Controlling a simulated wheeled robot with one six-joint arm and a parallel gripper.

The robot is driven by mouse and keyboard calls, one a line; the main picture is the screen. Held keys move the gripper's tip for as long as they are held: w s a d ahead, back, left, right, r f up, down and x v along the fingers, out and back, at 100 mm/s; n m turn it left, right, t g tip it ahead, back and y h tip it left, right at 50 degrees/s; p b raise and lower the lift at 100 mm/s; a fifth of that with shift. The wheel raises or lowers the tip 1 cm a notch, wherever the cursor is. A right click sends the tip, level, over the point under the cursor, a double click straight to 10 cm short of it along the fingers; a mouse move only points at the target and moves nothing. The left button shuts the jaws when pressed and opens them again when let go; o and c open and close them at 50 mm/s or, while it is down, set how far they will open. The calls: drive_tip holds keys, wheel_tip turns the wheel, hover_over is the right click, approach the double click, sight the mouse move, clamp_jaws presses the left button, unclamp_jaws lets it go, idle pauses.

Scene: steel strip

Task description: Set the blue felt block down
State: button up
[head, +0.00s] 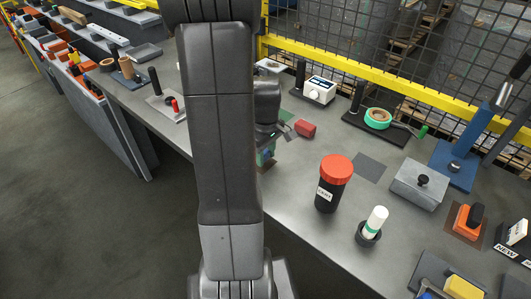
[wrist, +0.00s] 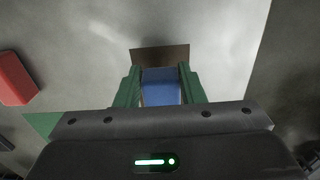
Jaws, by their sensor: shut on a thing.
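My gripper (wrist: 161,88) has green fingers shut on the blue felt block (wrist: 160,86), which sits between them in the wrist view. A brown square patch (wrist: 150,54) on the grey table shows just beyond the block and partly behind it. I cannot tell whether the block touches the patch or hangs a little above it. In the head view my gripper (head: 266,154) is low at the near edge of the table, largely hidden behind my arm. There the block shows only as a small bluish bit.
A dark jar with a red lid (head: 335,170) and a white-green tube in a black cup (head: 373,224) stand right. The table's edge is close.

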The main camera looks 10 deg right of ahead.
sight(266, 153)
drive_tip(key=shift+f, duration=0.2)
drive_tip(key=shift+f+b, duration=0.5)
drive_tip(key=shift+f, duration=0.05)
drive_tip(key=o, duration=1)
wheel_tip(266, 153, up, 13)
drive_tip(key=shift+r+p, duration=0.15)
drive_tip(key=shift+p, duration=0.4)
drive_tip(key=shift+o, duration=0.5)
